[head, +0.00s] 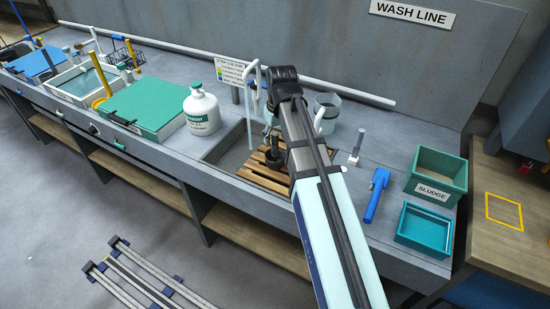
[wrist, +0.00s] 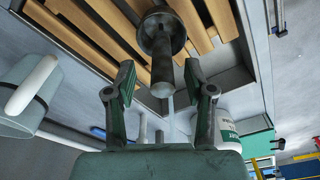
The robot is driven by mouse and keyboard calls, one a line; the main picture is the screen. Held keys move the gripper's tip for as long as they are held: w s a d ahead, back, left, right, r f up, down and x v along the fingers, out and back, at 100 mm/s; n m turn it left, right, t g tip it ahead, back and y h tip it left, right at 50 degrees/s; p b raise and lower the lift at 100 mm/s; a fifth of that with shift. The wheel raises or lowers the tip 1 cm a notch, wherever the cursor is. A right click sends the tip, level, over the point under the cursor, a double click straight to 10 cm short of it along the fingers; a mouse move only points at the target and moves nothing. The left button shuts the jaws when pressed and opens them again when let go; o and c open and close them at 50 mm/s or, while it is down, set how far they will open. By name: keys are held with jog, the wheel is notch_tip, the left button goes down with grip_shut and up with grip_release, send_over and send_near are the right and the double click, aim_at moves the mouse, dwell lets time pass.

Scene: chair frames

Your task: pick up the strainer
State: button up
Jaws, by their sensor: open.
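The strainer, as I take it, is a dark grey metal piece with a round flanged head (wrist: 163,32) and a straight stem. It shows at the top middle of the wrist view, over wooden slats. My gripper (wrist: 156,82) is open, its green-padded fingers on either side of the stem's end. Gaps show on both sides, so it holds nothing. In the head view a small dark round piece (head: 273,158) on the slats looks like the strainer, partly hidden by my arm. My fingers are hard to make out there.
The wooden slats (head: 257,178) lie in a sunken basin. A white jug (head: 201,110) and green board (head: 150,106) stand left. A clear pitcher (head: 328,113) stands behind my arm. A blue tool (head: 376,194), the green sludge bin (head: 437,176) and teal tray (head: 424,227) are right.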

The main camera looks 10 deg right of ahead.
aim_at(274, 147)
jog(key=shift+w+a+f+p, duration=0.15)
jog(key=shift+f+p, duration=0.25)
jog(key=shift+f, duration=0.95)
jog(key=shift+w+a+f+p, duration=0.15)
jog(key=shift+f+p, duration=0.25)
jog(key=shift+f, duration=0.95)
jog(key=shift+d, duration=0.1)
grip_shut()
